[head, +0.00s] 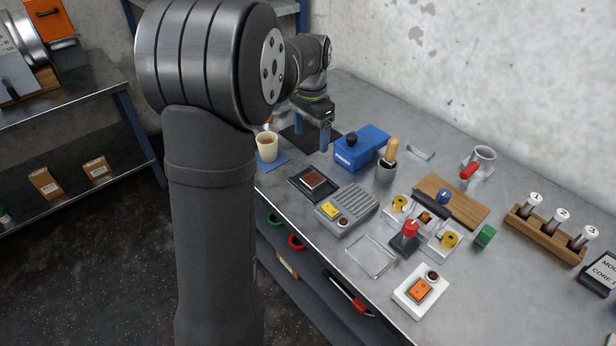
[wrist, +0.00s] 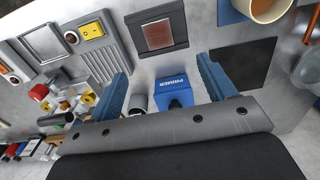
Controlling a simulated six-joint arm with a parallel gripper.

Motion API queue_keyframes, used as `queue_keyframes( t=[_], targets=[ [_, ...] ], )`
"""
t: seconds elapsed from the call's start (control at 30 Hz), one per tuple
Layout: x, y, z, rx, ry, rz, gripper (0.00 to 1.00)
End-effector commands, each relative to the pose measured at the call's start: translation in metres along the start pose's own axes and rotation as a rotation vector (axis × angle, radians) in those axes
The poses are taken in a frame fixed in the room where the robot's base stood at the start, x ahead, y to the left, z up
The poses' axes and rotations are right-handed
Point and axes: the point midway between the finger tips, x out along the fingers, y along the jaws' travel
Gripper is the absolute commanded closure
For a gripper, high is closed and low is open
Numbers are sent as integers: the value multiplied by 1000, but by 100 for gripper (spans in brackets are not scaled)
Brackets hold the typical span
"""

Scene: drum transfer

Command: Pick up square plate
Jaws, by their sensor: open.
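A small reddish-brown square plate (head: 314,179) lies flat in a dark square tray (head: 297,183) on the bench. In the wrist view the plate (wrist: 158,36) shows in full at the top centre, inside its tray (wrist: 146,14). My gripper (head: 312,132) has two blue fingers and is above the bench, behind the tray in the head view. In the wrist view my gripper (wrist: 162,67) is open, with its fingers spread and nothing between the tips. The plate is apart from the fingers.
A beige cup (head: 266,147) stands on a blue mat left of the tray. A blue PRIMER box (head: 361,147) and a grey pot holding a wooden handle (head: 387,170) stand right of my gripper. A grey ribbed device (head: 347,209) is close to the tray. A black mat (wrist: 243,64) lies flat.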

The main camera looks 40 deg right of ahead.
Motion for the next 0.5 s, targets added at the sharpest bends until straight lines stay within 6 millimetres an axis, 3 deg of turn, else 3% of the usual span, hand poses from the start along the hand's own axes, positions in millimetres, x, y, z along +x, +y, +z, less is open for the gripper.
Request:
queue_keyframes(
  t=[0.3, 0.5],
  targets=[
    [71, 1, 0, 0, -4, 3, 24],
    [94, 1, 0, 0, -2, 2, 24]
  ],
)
